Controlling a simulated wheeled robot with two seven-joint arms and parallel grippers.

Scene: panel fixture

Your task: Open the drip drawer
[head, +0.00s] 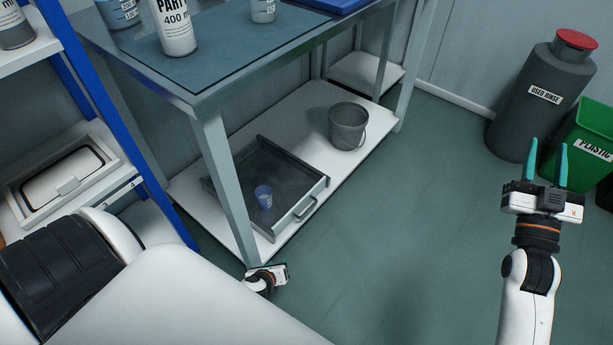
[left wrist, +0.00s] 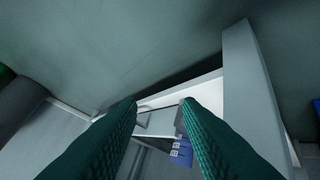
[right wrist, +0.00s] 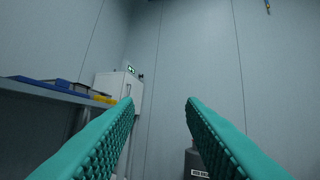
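The drip drawer (head: 240,178) is a grey, open-topped tray on the lower shelf of the workbench. My left gripper (head: 280,270) is low by the near bench leg, below and apart from the handle in the head view. In the left wrist view its fingers (left wrist: 160,101) are spread, with the drawer front beyond them. I cannot tell any contact there. My right gripper (head: 546,160) is open and empty over the floor at right, away from the drawer.
A bench leg (head: 224,185) stands close to the drawer's left side. A grey bucket (head: 348,126) is on the same shelf. A used rinse container (head: 530,105) and a green plastic bin (head: 588,150) stand at right. The floor before the drawer is clear.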

